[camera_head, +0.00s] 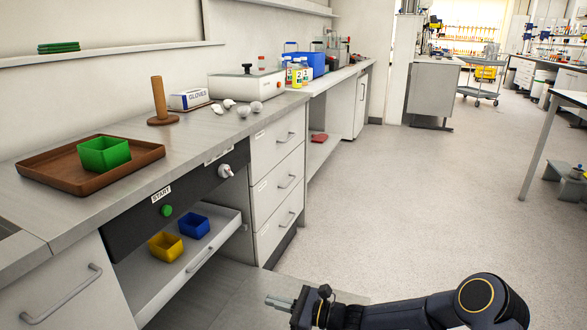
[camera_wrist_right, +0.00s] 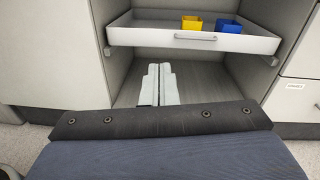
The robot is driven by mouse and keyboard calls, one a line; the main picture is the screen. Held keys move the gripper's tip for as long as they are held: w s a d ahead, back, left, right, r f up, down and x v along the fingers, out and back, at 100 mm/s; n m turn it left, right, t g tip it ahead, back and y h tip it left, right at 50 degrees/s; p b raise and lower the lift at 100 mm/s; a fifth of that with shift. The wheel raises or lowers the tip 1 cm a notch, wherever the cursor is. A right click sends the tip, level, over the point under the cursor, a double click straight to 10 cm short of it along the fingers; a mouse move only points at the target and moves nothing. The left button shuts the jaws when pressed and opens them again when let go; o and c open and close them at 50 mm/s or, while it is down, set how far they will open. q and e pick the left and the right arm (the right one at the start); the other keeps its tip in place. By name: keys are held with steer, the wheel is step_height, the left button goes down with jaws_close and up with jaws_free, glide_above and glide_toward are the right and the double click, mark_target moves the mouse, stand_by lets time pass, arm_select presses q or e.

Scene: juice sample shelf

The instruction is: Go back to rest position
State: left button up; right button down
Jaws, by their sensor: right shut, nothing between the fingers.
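My right gripper (camera_head: 274,302) is low at the bottom of the head view, in front of the counter's lower cabinets, with its arm coming in from the right. Its fingers are shut and empty. In the right wrist view the pale fingers (camera_wrist_right: 158,84) lie side by side, pointing at the open space below a drawer. My left gripper does not show in either view.
A pulled-out drawer (camera_head: 226,242) holds a yellow box (camera_head: 166,246) and a blue box (camera_head: 195,226). On the counter, a brown tray (camera_head: 40,171) holds a green box (camera_head: 104,153); a wooden post (camera_head: 159,97) stands beyond.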

steer(key=s+d+r+n+g+h+p, duration=0.1)
steer(key=s+d+r+n+h+p, duration=0.25)
steer(key=r, duration=0.55)
steer(key=s+d+r+n+g+p, duration=0.25)
steer(key=s+r+n+p, duration=0.3)
steer(key=r, duration=0.45)
steer(key=s+d+r+n+h+p, duration=0.2)
steer(key=s+d+r+n+p, duration=0.3)
steer(key=r, duration=0.4)
steer(key=s+d+r+n+t+h+p, duration=0.1)
steer(key=s+d+r+n+h+p, duration=0.1)
steer(key=s+d+r+p, duration=0.5)
steer(key=s+d+r+n+t+h+p, duration=0.2)
steer(key=s+d+r+h+p, duration=0.3)
steer(key=s, duration=0.7)
step_height(320, 180, up, 2)
steer(key=d+n+p, duration=0.1)
steer(key=d+p, duration=0.1)
steer(key=shift+s+r+p, duration=0.2)
steer(key=shift+s+p, duration=0.1)
steer(key=shift+w, duration=0.1)
